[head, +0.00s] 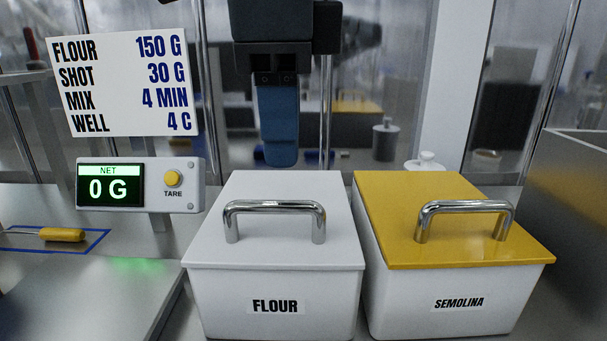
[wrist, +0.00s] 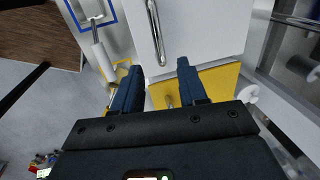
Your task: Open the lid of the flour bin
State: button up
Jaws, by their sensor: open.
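The flour bin (head: 277,293) is white, labelled FLOUR, and stands in the middle of the head view. Its flat white lid (head: 270,253) lies shut on top, with a chrome bar handle (head: 274,206) across it. My gripper (head: 281,163) points down above and behind the lid in the head view, apart from the handle. In the wrist view the two blue fingers of my gripper (wrist: 157,68) are spread with nothing between them. A white lid (wrist: 205,30) with a chrome handle (wrist: 156,32) shows beyond the fingertips.
The semolina bin (head: 453,306), with a yellow lid (head: 395,225) and chrome handle, stands close on the right. On the left are a scale display (head: 140,186) reading 0 G and a yellow-handled tool (head: 62,235). A sign (head: 123,85) and a clear screen stand behind.

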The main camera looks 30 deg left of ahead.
aim_at(286, 202)
jog(key=f, duration=0.5)
jog(key=w+f, duration=0.1)
jog(key=f, duration=0.1)
jog(key=shift+a+f, duration=0.2)
jog(key=shift+a, duration=0.2)
jog(key=shift+c, duration=0.2)
grip_shut()
